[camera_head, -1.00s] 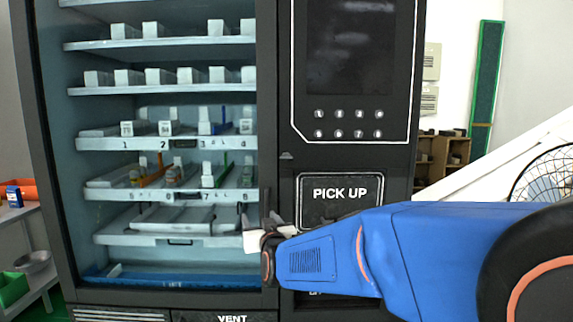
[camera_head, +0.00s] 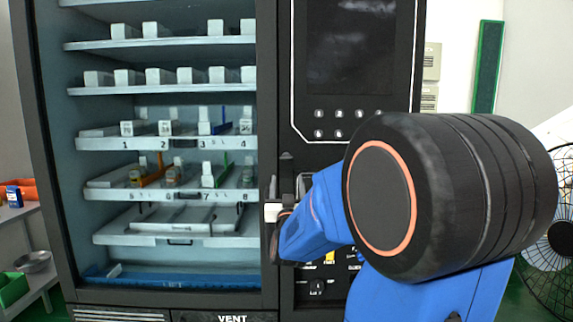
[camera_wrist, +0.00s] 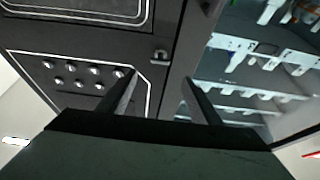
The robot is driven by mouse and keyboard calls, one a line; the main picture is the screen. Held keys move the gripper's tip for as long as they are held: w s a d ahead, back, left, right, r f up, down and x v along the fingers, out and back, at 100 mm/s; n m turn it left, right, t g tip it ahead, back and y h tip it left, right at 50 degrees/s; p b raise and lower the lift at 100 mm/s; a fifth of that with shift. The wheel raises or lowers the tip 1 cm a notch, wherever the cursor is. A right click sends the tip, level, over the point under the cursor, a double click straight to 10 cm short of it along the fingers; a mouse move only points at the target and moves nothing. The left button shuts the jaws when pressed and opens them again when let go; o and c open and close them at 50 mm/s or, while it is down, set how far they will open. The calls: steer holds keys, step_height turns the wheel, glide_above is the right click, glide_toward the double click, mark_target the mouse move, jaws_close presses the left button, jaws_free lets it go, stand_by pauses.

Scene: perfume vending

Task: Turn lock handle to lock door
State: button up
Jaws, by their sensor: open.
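The vending machine's glass door (camera_head: 170,190) looks closed, with its dark frame against the control panel. A small dark lock handle (camera_wrist: 160,55) sits on the panel beside the door edge; in the head view it shows at the seam (camera_head: 286,156). How far it is turned is too small to tell. My gripper (camera_wrist: 159,82) is open and empty, its two dark fingers apart on either side of the line toward the handle, without visible contact. In the head view my gripper (camera_head: 276,190) is below the handle, partly hidden by my arm.
The keypad (camera_head: 340,123) and dark screen (camera_head: 350,45) are right of the door. The pick-up panel is mostly hidden behind my arm. A fan (camera_head: 550,240) stands at the right; a side table (camera_head: 35,210) with an orange bin is at the left.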

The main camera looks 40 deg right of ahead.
mark_target(286, 159)
steer(key=x, duration=1.1)
steer(key=shift+w+d+r, duration=0.2)
steer(key=shift+w, duration=0.05)
steer(key=c, duration=1)
